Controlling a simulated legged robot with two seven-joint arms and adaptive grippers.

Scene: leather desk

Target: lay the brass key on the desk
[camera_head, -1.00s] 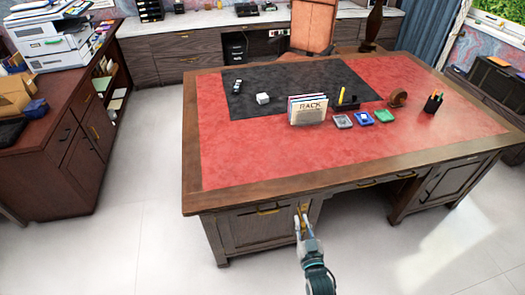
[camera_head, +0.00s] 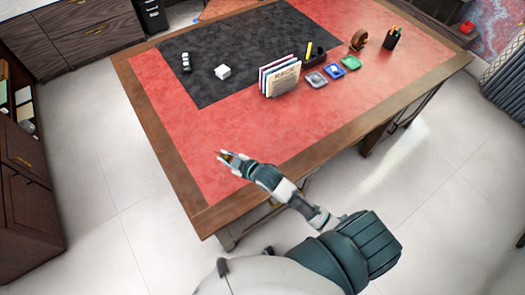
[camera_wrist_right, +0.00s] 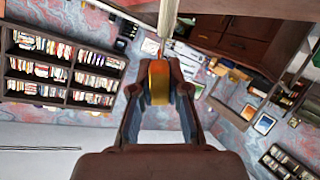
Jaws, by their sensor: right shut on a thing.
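My right gripper (camera_head: 230,157) is over the red leather top of the desk (camera_head: 165,85), near its front left part. Its fingers are shut on the brass key (camera_wrist_right: 159,82), which shows as a small yellow-orange piece between the fingertips in the right wrist view. In the head view the key is too small to make out clearly. The gap between the gripper and the leather is hard to judge. My left gripper is not in view.
A black mat (camera_head: 225,60) covers the desk's back left, with a white cube (camera_head: 222,72) on it. The front red leather is clear.

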